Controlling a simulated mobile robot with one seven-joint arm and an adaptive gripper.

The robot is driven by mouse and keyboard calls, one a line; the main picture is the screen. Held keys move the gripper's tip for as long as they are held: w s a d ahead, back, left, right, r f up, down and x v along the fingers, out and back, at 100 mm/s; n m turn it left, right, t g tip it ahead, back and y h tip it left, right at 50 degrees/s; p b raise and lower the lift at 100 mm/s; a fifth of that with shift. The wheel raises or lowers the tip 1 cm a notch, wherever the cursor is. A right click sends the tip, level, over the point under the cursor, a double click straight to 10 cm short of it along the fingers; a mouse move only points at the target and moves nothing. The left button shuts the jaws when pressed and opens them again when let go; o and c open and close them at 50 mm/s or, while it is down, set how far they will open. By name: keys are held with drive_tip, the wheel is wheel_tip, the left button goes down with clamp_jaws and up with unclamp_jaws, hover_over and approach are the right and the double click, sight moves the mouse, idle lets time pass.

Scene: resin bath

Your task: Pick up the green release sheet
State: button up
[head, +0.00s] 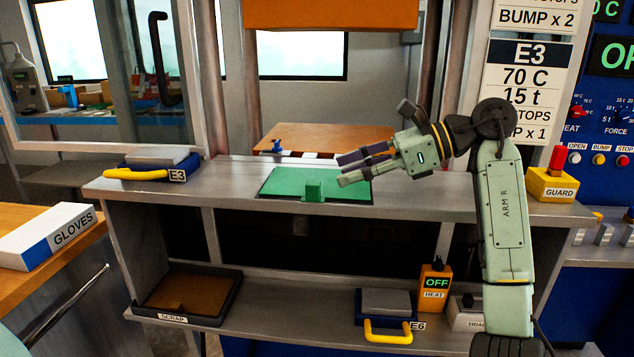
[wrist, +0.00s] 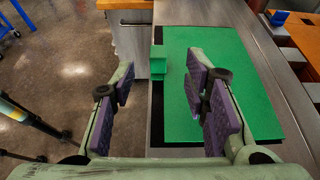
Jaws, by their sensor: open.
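The green release sheet (head: 280,181) lies flat on the grey metal ledge, with a small raised green tab (head: 314,191) at its front edge. In the wrist view the sheet (wrist: 235,60) fills the right half, and its tab (wrist: 159,60) appears between my fingertips. My gripper (head: 343,170) is open and empty, its purple-padded fingers pointing left above the right end of the sheet. The wrist view shows both fingers of my gripper (wrist: 161,65) wide apart, the right one overlapping the sheet. I cannot tell the exact height between fingers and sheet.
An E3 mould with a yellow handle (head: 136,174) sits at the ledge's left end. A yellow guard button box (head: 552,184) stands at right. Below are a scrap tray (head: 228,303), an E6 mould (head: 388,302) and an orange heat box (head: 434,283). An orange block (head: 330,14) hangs above.

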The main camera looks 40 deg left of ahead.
sight(314, 183)
drive_tip(key=shift+p+x, duration=0.95)
drive_tip(key=shift+x, duration=2.2)
drive_tip(key=shift+s+r, duration=0.1)
drive_tip(key=shift+c, duration=0.3)
clamp_jaws()
